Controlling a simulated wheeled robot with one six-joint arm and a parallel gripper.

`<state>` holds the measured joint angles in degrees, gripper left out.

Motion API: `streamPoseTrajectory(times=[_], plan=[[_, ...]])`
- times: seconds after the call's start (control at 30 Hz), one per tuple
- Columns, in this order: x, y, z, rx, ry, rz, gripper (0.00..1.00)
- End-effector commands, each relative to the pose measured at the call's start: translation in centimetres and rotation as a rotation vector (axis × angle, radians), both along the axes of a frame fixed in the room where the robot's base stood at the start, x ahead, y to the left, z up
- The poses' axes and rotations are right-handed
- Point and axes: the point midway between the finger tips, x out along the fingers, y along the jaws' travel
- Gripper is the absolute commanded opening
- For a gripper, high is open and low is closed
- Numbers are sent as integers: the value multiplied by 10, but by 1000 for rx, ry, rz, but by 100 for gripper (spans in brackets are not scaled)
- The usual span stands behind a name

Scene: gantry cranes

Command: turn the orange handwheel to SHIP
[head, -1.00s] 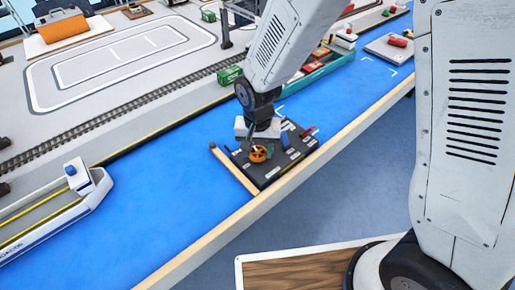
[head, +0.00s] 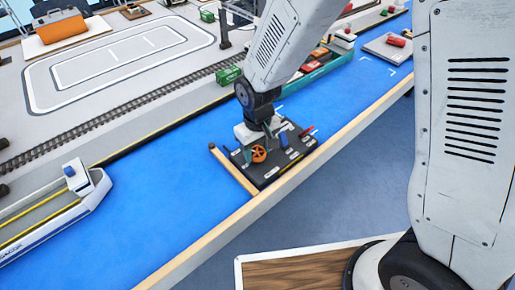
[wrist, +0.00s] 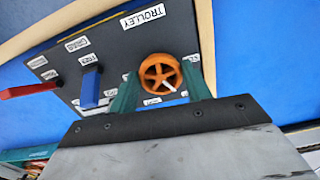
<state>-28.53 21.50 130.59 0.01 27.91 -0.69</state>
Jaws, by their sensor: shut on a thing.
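The orange handwheel (wrist: 160,70) stands on a dark control panel (wrist: 110,48), under a TROLLEY label (wrist: 143,16). A white mark on the wheel points to the lower right in the wrist view. Small white labels lie around the wheel, partly covered and too small to read. My gripper (wrist: 158,80) has its green fingers on either side of the wheel and is shut on it. In the head view the handwheel (head: 259,154) shows at the panel's left part, just below my gripper (head: 254,143).
A blue lever (wrist: 90,86) and a red lever (wrist: 28,91) stand on the same panel, left of the wheel in the wrist view. A wooden ledge (head: 300,163) runs along the panel's near side. A ship (head: 50,210) lies on the blue surface at left.

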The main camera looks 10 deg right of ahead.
Motion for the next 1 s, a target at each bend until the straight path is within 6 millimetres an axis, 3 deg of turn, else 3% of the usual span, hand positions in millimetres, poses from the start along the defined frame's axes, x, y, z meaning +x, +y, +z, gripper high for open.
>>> streamPoseTrajectory(times=[0.5,0.53,0.6,0.87,1.0], plan=[[0,-1,0,0,1,20,25],[0,-1,0,0,1,19,51],[0,-1,0,0,1,19,70],[0,0,0,0,0,19,70],[1,0,10,1,-3,19,70]])
